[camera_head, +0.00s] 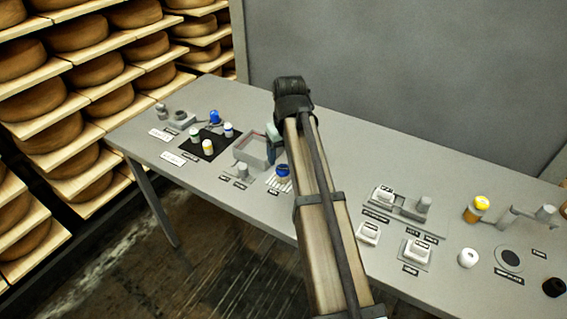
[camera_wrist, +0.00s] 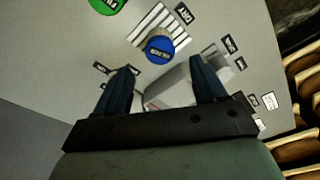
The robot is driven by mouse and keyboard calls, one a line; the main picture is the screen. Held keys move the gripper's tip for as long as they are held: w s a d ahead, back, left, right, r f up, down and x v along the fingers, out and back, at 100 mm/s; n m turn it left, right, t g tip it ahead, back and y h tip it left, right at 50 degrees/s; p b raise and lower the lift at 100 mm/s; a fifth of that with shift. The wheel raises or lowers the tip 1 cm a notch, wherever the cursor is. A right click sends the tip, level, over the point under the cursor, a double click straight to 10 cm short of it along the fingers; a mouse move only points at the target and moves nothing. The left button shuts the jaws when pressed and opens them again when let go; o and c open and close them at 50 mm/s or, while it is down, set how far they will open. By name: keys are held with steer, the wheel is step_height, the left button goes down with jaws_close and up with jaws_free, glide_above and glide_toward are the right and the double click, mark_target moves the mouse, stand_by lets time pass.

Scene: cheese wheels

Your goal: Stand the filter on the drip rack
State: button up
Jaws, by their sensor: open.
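The filter (camera_wrist: 160,48) is a blue round piece with its label on the top face. In the wrist view it sits at the near end of the white slatted drip rack (camera_wrist: 172,18), top face toward the camera, apparently upright. In the head view the blue filter (camera_head: 283,169) shows at the rack's (camera_head: 278,184) back end, beside my arm. My gripper (camera_wrist: 162,76) is open and empty, with the filter just beyond its fingertips and apart from them.
A grey open-topped box (camera_head: 252,151) stands behind the rack and shows between my fingers in the wrist view (camera_wrist: 172,92). A black mat (camera_head: 207,147) with several small capped jars lies left. White blocks and a yellow-topped jar (camera_head: 478,208) stand right. A green piece (camera_wrist: 108,4) lies near the rack.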

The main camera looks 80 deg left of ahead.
mark_target(285, 172)
steer(key=shift+d+r, duration=0.2)
steer(key=shift+r, duration=1.7)
steer(key=shift+w, duration=0.1)
